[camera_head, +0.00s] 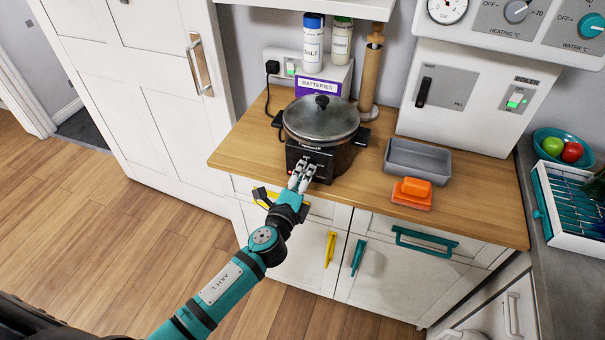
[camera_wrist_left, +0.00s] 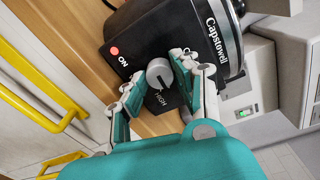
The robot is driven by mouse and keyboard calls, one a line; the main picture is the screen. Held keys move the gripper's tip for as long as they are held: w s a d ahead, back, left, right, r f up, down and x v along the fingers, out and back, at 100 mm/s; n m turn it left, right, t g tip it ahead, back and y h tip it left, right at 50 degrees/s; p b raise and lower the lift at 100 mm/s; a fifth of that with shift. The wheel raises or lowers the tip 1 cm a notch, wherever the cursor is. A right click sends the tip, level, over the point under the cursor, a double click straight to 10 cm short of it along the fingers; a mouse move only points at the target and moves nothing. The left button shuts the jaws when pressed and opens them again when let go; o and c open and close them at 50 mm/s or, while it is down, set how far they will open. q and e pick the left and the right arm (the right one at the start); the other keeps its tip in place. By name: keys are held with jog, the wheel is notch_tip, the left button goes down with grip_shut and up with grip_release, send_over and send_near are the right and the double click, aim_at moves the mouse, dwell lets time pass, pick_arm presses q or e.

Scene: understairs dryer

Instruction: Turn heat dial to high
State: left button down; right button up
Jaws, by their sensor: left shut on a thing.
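The black slow cooker (camera_head: 325,155) with its glass lid on stands on the wooden counter. Its grey round heat dial (camera_wrist_left: 160,73) shows in the left wrist view, on the black control front. The word HIGH is printed beside the dial, and a red light (camera_wrist_left: 123,61) marked ON is lit. My left gripper (camera_head: 302,172) is at the cooker's front, its fingers on both sides of the dial and shut on it. The fingers cover the dial in the head view. I cannot tell exactly where the dial points. My right gripper is not in view.
On the wooden counter (camera_head: 460,192), a grey tray (camera_head: 418,158) and an orange block-shaped item (camera_head: 412,190) lie right of the cooker. Yellow handles (camera_wrist_left: 50,115) are close below my gripper.

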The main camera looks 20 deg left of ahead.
pick_arm(q)
jog(key=m, duration=0.4)
jog(key=shift+m+p, duration=0.4)
jog(key=shift+y, duration=0.3)
jog(key=c, duration=1)
grip_release()
jog(key=shift+d, duration=0.1)
jog(key=shift+s, duration=0.1)
jog(key=s, duration=1.1)
jog(key=shift+s+r, duration=0.25)
jog(key=shift+s, duration=0.15)
